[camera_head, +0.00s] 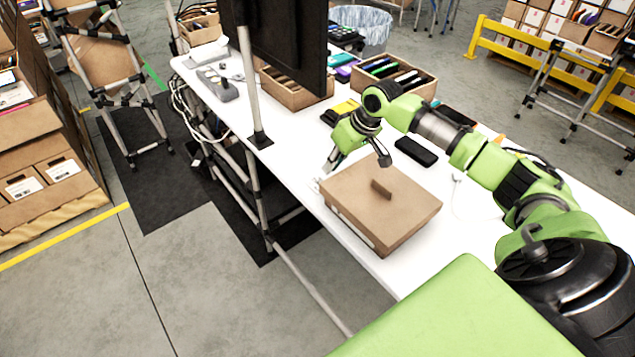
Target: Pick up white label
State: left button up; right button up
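A closed brown carton (400,208) lies on the white table. A pale patch that may be the white label (350,230) shows on its left side face, seen at a steep angle. My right gripper (357,164) is above the table at the carton's far edge. Its fingers are spread, with nothing seen between them. I cannot tell whether a fingertip touches the carton. My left gripper is not in view.
The white table (290,158) also holds a black phone-like item (416,151), an open bin of dark items (396,72) and another brown bin (292,92). A monitor (288,45) on a grey post stands at the table's left edge. Cartons with white labels stand at far left.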

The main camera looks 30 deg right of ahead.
aim_at(323, 178)
jog(key=p+x, duration=0.1)
jog(key=x, duration=0.3)
jog(key=shift+a+f, duration=0.15)
jog(key=shift+a, duration=0.1)
jog(key=shift+w+f, duration=0.1)
jog(key=shift+f, duration=0.3)
jog(key=shift+r, duration=0.1)
grip_shut()
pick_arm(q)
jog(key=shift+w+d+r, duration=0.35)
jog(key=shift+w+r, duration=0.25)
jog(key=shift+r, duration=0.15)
pick_arm(e)
jog(key=shift+r, duration=0.1)
